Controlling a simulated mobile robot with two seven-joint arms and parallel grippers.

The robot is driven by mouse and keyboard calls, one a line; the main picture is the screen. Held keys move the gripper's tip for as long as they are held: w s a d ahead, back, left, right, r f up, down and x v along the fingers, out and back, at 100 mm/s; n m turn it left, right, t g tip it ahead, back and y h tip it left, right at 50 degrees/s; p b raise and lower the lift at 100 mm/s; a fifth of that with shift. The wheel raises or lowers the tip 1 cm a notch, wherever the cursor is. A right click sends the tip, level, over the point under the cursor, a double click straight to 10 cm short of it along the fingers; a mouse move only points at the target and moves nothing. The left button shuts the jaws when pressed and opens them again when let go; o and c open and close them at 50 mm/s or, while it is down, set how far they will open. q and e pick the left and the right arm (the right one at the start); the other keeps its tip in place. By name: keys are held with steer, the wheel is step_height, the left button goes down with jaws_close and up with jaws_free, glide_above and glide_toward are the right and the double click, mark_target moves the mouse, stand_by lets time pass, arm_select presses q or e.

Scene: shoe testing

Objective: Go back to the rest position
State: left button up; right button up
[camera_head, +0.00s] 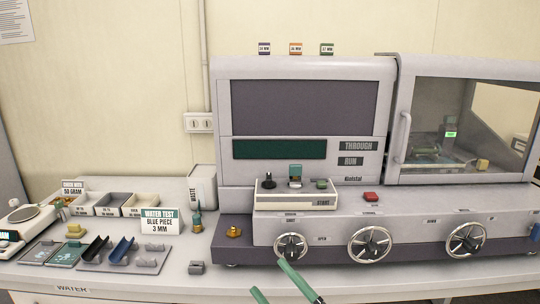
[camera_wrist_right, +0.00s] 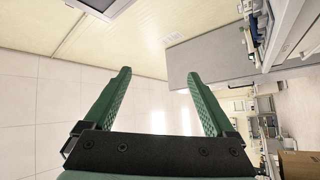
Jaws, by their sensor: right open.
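My right gripper (camera_head: 268,276) shows at the bottom middle of the head view, with its two green fingers apart in front of the machine's left handwheel. In the right wrist view the gripper (camera_wrist_right: 158,73) is open, with nothing between its ribbed green fingers. My left gripper is in neither view. The testing machine (camera_head: 300,187) stands on the bench, with a dark screen, a glass-fronted chamber (camera_head: 465,125) at right and several handwheels along its front. The left handwheel (camera_head: 291,246) is closest to my right gripper; I cannot tell whether they touch.
A small grey block (camera_head: 196,267) lies near the front edge. The wrist view shows open floor (camera_wrist_right: 35,130) and a cardboard box (camera_wrist_right: 299,164).

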steer(key=s+d+f+m+h, duration=0.3)
steer(key=f+m+h, duration=0.1)
steer(key=f, duration=0.3)
steer(key=s+d+f+m+g+h, duration=0.1)
steer(key=s+d+f+m+h, duration=0.15)
steer(key=d+f+m, duration=0.35)
steer(key=s+d+f+m+h, duration=0.1)
steer(key=s+f+m+h, duration=0.2)
steer(key=f, duration=0.4)
steer(key=s+d+f+m+g+h, duration=0.2)
steer(key=s+d+f+g, duration=0.1)
steer(key=s+f, duration=0.3)
steer(key=s+d+f+m+g+h, duration=0.2)
steer(key=s+f+g, duration=0.1)
steer(key=s+f, duration=0.3)
steer(key=shift+s+d+m, duration=0.4)
steer(key=shift+s, duration=0.65)
steer(key=shift+c, duration=0.2)
